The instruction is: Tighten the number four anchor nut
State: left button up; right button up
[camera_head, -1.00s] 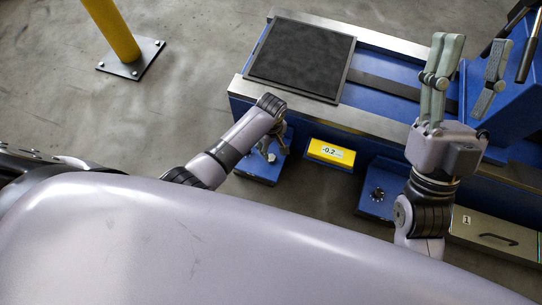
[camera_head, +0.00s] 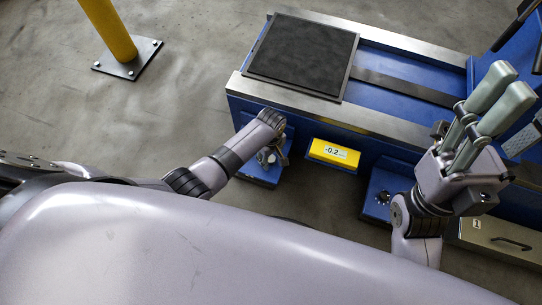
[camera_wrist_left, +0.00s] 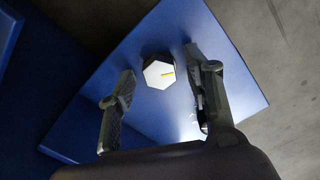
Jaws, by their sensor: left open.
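My left gripper (camera_wrist_left: 160,88) is open, with one finger on each side of the nut and a gap showing on both sides. In the head view my left gripper (camera_head: 270,155) points down over the blue foot plate (camera_head: 252,171), and its wrist partly hides the nut. My right gripper (camera_head: 507,84) is raised over the right side of the machine. Its two fingers lie close together and hold nothing visible.
A yellow display (camera_head: 333,153) reading -0.2 is on the machine's front. Another blue foot with a nut (camera_head: 383,197) stands to its right. A grey drawer (camera_head: 500,238) marked 1 is at the lower right. A yellow post (camera_head: 108,30) stands at upper left.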

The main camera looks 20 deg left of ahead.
pick_arm(q)
jog(key=shift+c, duration=0.2)
grip_shut()
dwell(0.3)
jog(key=shift+r, duration=0.1)
